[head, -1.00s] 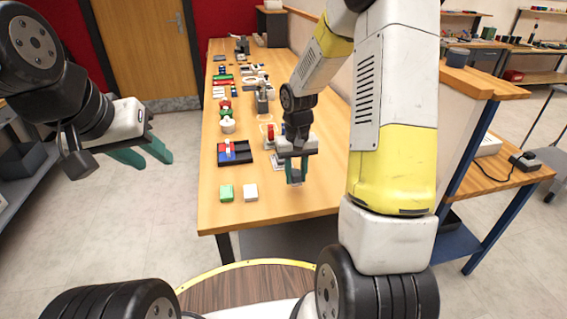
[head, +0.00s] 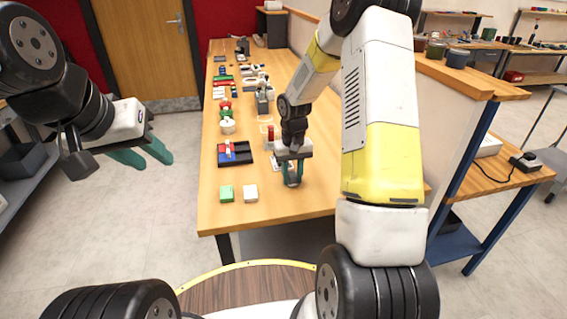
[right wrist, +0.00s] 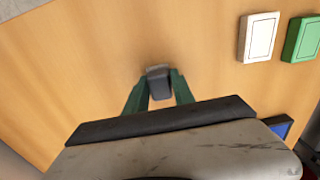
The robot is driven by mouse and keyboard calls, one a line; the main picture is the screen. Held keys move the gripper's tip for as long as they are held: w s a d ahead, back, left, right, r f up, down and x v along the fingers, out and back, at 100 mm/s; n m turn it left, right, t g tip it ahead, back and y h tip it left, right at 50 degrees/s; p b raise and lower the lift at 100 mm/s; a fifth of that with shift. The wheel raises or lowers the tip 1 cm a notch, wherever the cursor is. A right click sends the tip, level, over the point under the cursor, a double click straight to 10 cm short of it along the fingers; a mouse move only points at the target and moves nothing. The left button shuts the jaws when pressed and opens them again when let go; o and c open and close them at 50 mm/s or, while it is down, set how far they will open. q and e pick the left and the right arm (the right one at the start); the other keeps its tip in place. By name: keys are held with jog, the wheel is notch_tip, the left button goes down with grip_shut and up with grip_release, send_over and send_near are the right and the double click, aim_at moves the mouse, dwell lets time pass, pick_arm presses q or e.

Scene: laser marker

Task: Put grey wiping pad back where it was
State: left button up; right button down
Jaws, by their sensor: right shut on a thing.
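The grey wiping pad (right wrist: 159,82) is a small dark grey block between the green fingertips of my right gripper (right wrist: 160,88) in the right wrist view. My right gripper (head: 292,176) is shut on it above the right front part of the wooden table (head: 300,207). Whether the pad touches the table I cannot tell. My left gripper (head: 146,157) is open and empty, off the left side of the table.
A green block (head: 227,193) and a white block (head: 250,193) lie at the table's front, left of my right gripper. A black tray with red and blue parts (head: 235,160) lies behind them. Several tools line the table further back. Bare wood surrounds the held pad.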

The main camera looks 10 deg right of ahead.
aim_at(292, 174)
jog(key=c, duration=1.1)
grip_release()
jog(key=shift+o, duration=0.2)
jog(key=s+r+t, duration=0.1)
jog(key=s+r, duration=0.1)
jog(key=r, duration=0.8)
jog(key=s+r, duration=0.3)
jog(key=r, duration=0.6)
jog(key=s+a+r+t+y, duration=0.1)
jog(key=s+r, duration=0.3)
jog(key=s, duration=0.5)
jog(key=s+a+r+t+y, duration=0.1)
jog(key=s+r+t, duration=0.3)
jog(key=s, duration=0.6)
jog(key=shift+s+r, duration=0.15)
jog(key=shift+r, duration=0.45)
jog(key=shift+a, duration=0.1)
